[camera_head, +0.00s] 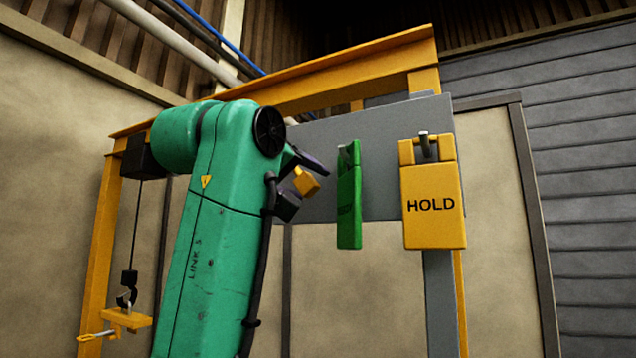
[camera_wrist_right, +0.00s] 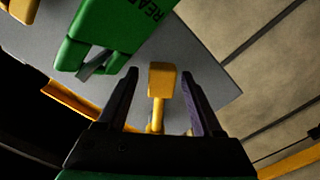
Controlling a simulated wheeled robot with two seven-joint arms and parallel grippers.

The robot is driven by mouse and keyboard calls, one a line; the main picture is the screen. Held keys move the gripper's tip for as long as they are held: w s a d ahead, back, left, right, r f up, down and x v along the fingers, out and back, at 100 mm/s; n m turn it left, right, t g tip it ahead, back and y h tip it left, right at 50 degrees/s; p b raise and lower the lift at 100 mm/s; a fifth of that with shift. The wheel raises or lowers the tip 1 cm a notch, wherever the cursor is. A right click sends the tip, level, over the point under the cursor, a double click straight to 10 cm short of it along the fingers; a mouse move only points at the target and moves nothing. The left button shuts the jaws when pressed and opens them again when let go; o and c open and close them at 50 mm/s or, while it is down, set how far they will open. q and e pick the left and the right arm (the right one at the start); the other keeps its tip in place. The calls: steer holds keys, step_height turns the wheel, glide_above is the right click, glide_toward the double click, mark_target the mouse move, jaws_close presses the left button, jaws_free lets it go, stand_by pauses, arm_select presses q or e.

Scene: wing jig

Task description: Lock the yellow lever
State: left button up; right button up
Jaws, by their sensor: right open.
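The yellow lever (camera_head: 306,181) shows as a small yellow block in front of the grey panel in the head view. In the right wrist view the lever (camera_wrist_right: 161,80) has a block-shaped knob on a thin yellow stem. My right gripper (camera_head: 305,188) is open, with one dark finger on each side of the knob. In the right wrist view my right gripper (camera_wrist_right: 160,75) shows gaps between both fingers and the lever. The foot of the stem is partly hidden by the gripper body. My left gripper is not in view.
A green tag (camera_head: 348,205) and a yellow HOLD tag (camera_head: 433,206) hang on pegs on the grey panel (camera_head: 395,130), right of my gripper. A yellow frame (camera_head: 300,85) spans above. A dark hook (camera_head: 128,287) hangs at left above a yellow fixture (camera_head: 127,319).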

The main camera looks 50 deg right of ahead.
steer(key=shift+a, duration=0.3)
steer(key=shift+w, duration=0.1)
steer(key=c, duration=1)
jaws_close()
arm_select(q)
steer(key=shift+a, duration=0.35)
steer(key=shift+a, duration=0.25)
arm_select(e)
steer(key=shift+d+f, duration=0.1)
